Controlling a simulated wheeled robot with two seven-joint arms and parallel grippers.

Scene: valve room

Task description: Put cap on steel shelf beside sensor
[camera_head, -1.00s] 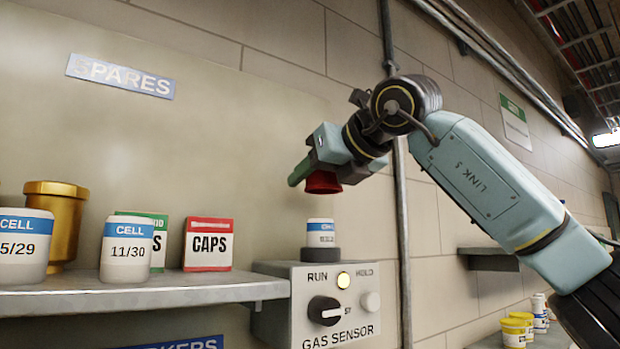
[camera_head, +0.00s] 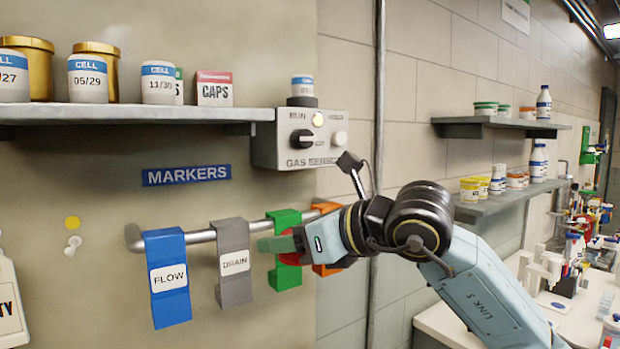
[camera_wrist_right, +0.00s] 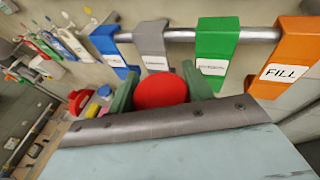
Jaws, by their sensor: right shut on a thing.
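My right gripper (camera_head: 280,244) is shut on a red cap (camera_wrist_right: 160,92), with a green finger on each side of it. In the head view only a bit of the cap (camera_head: 290,259) shows behind the finger. They are in front of the hanging markers, below the gas sensor (camera_head: 300,140) and lower than the steel shelf (camera_head: 150,112). The shelf is on the wall left of the sensor. A white cell (camera_head: 302,86) with a blue band sits on the sensor's dark socket. My left gripper is not in view.
The shelf holds several cells, gold-coloured pots and a CAPS box (camera_head: 214,89); its right end looks bare. A rail (camera_head: 200,236) carries blue, grey, green and orange markers close to my gripper. A vertical pipe (camera_head: 377,100) runs right of the sensor.

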